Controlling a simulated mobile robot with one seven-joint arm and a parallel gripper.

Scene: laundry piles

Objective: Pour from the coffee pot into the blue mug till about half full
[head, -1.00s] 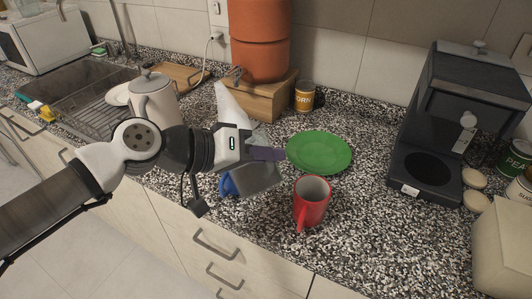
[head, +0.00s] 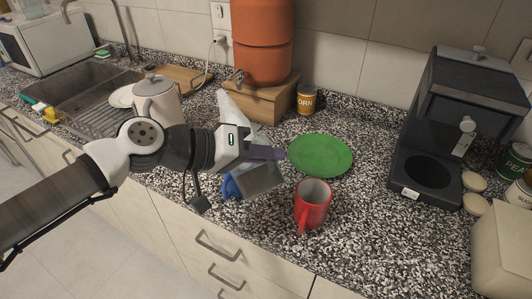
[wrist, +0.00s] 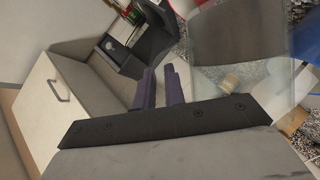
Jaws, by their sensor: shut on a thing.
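My gripper (head: 268,153) is shut on the coffee pot (head: 262,178), a clear glass carafe that shows on both sides of the fingers and looks tilted. In the wrist view the purple fingers (wrist: 158,88) are close together and the glass pot (wrist: 228,45) is beyond them. The blue mug (head: 230,188) is mostly hidden behind the pot and my gripper, at the left of the pot's lower part. I cannot see into the mug, nor tell its fill level or whether the pot touches it.
A red mug (head: 312,205) stands just right of the pot, with a green plate (head: 320,156) behind it. The coffee machine (head: 440,130) is at the right with a bare plate. A white kettle (head: 157,100) stands by the sink (head: 85,90).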

